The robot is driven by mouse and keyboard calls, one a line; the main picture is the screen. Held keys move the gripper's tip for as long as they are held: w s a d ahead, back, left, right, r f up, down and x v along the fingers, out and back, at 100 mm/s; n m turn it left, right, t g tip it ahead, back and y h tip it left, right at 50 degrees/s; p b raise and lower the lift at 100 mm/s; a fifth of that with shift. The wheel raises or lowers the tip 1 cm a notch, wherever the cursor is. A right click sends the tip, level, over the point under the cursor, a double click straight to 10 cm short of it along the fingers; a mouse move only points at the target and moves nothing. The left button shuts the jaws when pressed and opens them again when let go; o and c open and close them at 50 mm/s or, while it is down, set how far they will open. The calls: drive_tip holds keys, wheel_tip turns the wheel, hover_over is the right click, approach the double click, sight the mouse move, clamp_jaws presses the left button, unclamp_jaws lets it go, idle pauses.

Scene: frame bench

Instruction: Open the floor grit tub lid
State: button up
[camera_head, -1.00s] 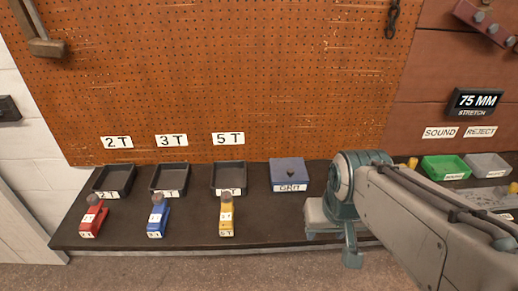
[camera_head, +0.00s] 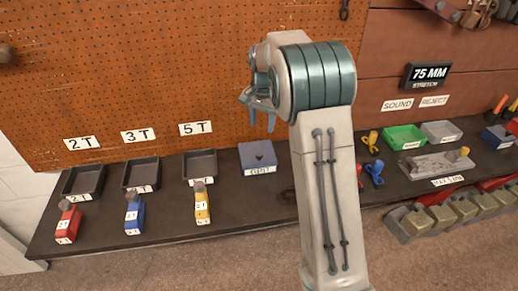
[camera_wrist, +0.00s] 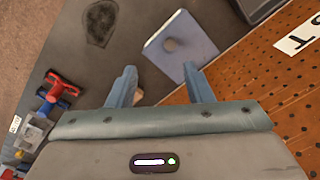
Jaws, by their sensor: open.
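The grit tub (camera_head: 258,157) is a blue-grey square box with a white label on its front, standing on the dark bench right of the 5T tray. Its blue lid is on and looks shut, with a dark mark on top. In the wrist view the tub (camera_wrist: 188,30) is at upper centre, with a round dark knob or spot on its lid. My gripper (camera_head: 262,118) is raised above the tub, in front of the pegboard. In the wrist view my gripper's two blue fingers (camera_wrist: 161,78) are apart with nothing held, clear of the tub.
Black trays (camera_head: 141,174) and red, blue and yellow (camera_head: 202,204) labelled pieces stand left of the tub. Green (camera_head: 404,137) and grey bins, small clamps and a grey plate (camera_head: 437,164) lie right of my arm. The pegboard (camera_head: 190,70) rises behind.

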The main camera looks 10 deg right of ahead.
sight(259, 154)
drive_tip(key=shift+m, duration=0.5)
drive_tip(key=w+f+p, duration=0.1)
drive_tip(key=f, duration=0.4)
drive_tip(key=w+f, duration=0.1)
drive_tip(key=f, duration=0.5)
drive_tip(key=w+f+p, duration=0.1)
drive_tip(key=f, duration=0.4)
drive_tip(key=shift+w+a+f+p, duration=0.1)
drive_tip(key=shift+w+f+p, duration=0.2)
drive_tip(key=shift+f+p, duration=0.05)
clamp_jaws()
